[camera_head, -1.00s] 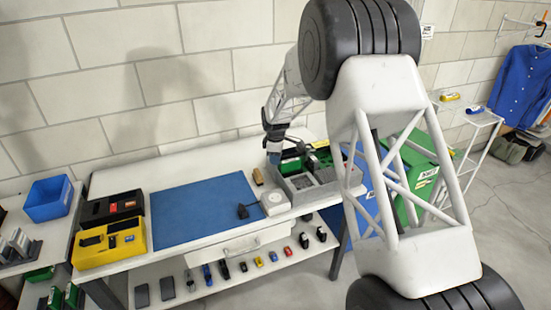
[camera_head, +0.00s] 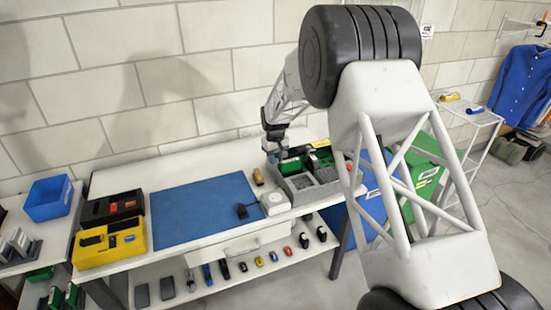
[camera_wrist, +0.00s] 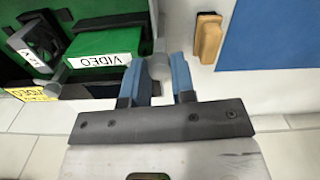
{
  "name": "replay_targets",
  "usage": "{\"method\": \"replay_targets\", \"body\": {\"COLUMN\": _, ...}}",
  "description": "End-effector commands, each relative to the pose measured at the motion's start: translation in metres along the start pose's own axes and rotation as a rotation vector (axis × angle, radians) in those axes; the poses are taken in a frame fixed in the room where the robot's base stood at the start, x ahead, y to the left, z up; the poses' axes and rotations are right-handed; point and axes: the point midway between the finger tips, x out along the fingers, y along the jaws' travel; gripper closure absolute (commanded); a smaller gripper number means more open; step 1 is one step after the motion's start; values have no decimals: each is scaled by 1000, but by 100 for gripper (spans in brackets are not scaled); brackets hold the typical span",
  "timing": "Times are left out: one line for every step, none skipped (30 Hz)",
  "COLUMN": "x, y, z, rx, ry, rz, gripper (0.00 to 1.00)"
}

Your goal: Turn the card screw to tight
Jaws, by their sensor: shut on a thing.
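A green card with a white VIDEO label (camera_wrist: 103,60) lies in the wrist view's upper left. A grey round screw head (camera_wrist: 159,66) is at the card's right end. My gripper (camera_wrist: 160,68) has its two blue fingers on either side of this screw, shut on it. The fingers partly hide the screw, and no mark shows how far it is turned. In the head view my gripper (camera_head: 279,151) is low over the grey open case (camera_head: 318,192), by a green card (camera_head: 290,166).
A yellow VIDEO label (camera_wrist: 27,94) and dark parts lie left of the card. A tan block (camera_wrist: 207,38) and a blue mat (camera_wrist: 270,35) are to the right. In the head view, a white round-topped device (camera_head: 274,203) stands in front of the case.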

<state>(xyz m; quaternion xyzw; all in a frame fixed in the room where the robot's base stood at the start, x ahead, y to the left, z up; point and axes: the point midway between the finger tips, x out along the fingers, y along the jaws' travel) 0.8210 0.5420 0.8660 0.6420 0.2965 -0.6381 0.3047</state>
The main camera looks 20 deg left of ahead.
Motion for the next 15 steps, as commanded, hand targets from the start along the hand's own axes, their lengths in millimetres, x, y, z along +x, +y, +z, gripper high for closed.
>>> {"method": "replay_targets", "body": {"x": 0, "y": 0, "z": 0, "rx": 36, "ry": 0, "rz": 0, "gripper": 100}}
{"method": "replay_targets", "body": {"x": 0, "y": 0, "z": 0, "rx": 58, "ry": -1, "rz": 0, "gripper": 100}}
{"method": "replay_targets", "body": {"x": 0, "y": 0, "z": 0, "rx": 87, "ry": -1, "rz": 0, "gripper": 100}}
{"method": "replay_targets", "body": {"x": -1, "y": 0, "z": 0, "rx": 108, "ry": -1, "rz": 0, "gripper": 100}}
{"method": "replay_targets", "body": {"x": -1, "y": 0, "z": 0, "rx": 128, "ry": -1, "rz": 0, "gripper": 100}}
{"method": "replay_targets", "body": {"x": -1, "y": 0, "z": 0, "rx": 151, "ry": -2, "rz": 0, "gripper": 100}}
{"method": "replay_targets", "body": {"x": 0, "y": 0, "z": 0, "rx": 167, "ry": -2, "rz": 0, "gripper": 100}}
{"method": "replay_targets", "body": {"x": 0, "y": 0, "z": 0, "rx": 182, "ry": -2, "rz": 0, "gripper": 100}}
{"method": "replay_targets", "body": {"x": 0, "y": 0, "z": 0, "rx": 199, "ry": -3, "rz": 0, "gripper": 100}}
{"method": "replay_targets", "body": {"x": 0, "y": 0, "z": 0, "rx": 211, "ry": -3, "rz": 0, "gripper": 100}}
{"method": "replay_targets", "body": {"x": 0, "y": 0, "z": 0, "rx": 222, "ry": -3, "rz": 0, "gripper": 100}}
{"method": "replay_targets", "body": {"x": 0, "y": 0, "z": 0, "rx": 233, "ry": -3, "rz": 0, "gripper": 100}}
{"method": "replay_targets", "body": {"x": 0, "y": 0, "z": 0, "rx": 241, "ry": -3, "rz": 0, "gripper": 100}}
{"method": "replay_targets", "body": {"x": 0, "y": 0, "z": 0, "rx": 248, "ry": -3, "rz": 0, "gripper": 100}}
{"method": "replay_targets", "body": {"x": 0, "y": 0, "z": 0, "rx": 254, "ry": -4, "rz": 0, "gripper": 100}}
